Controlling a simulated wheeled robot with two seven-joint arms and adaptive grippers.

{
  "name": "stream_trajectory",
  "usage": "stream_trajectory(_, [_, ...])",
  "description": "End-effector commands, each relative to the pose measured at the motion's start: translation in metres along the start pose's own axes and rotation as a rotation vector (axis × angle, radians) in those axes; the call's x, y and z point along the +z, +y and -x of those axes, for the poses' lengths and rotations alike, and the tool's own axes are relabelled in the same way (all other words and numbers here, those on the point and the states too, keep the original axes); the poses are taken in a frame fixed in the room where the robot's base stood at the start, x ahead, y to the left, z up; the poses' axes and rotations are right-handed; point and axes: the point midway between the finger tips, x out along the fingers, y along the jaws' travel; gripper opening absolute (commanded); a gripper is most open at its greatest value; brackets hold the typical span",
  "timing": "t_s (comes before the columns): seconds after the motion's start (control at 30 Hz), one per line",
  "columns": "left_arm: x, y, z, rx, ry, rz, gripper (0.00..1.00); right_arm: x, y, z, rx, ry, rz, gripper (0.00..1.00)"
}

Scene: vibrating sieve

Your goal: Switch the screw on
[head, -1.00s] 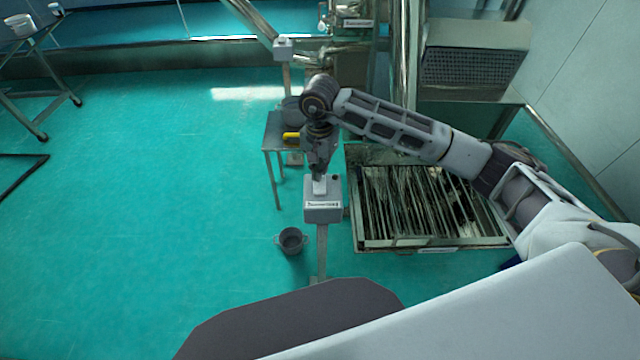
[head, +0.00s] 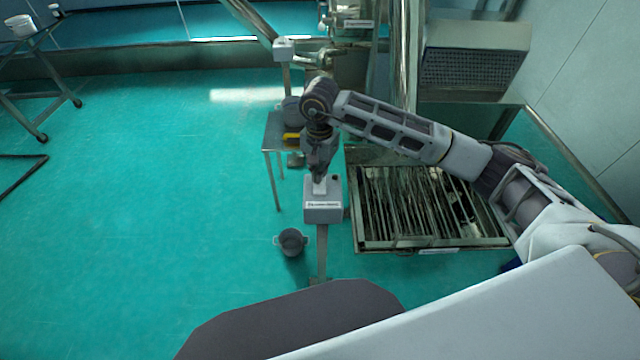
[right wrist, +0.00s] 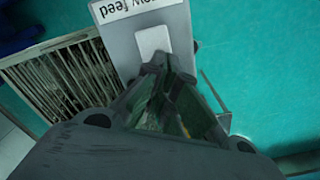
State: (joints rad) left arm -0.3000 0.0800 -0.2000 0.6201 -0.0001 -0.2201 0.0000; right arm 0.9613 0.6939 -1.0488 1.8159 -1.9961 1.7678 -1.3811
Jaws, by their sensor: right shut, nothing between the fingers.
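A grey control box (head: 323,212) with a white label on its front stands on a thin post in the head view. It also shows in the right wrist view (right wrist: 125,50), where the part of the label in view ends in "feed", upside down. A white rocker switch (right wrist: 153,41) sits on its top face. My right gripper (head: 319,180) is shut and empty, pointing down at the switch. In the right wrist view its fingertips (right wrist: 166,62) are at the switch's near edge; I cannot tell whether they touch it. My left gripper is not in view.
A slatted metal sieve tray (head: 430,205) lies right of the box. A small grey bucket (head: 291,241) stands on the floor at its lower left. A small table (head: 272,130) with a yellow item and another switch box (head: 284,47) stand behind.

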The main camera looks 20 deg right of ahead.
Motion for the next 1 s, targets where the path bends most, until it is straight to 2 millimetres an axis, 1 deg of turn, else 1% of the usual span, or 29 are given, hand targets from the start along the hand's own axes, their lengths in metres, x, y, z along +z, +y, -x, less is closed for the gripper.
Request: stream_trajectory(1.0, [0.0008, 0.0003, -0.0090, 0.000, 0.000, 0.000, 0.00, 0.0000, 0.0001, -0.0099, 0.000, 0.000, 0.000, 0.00])
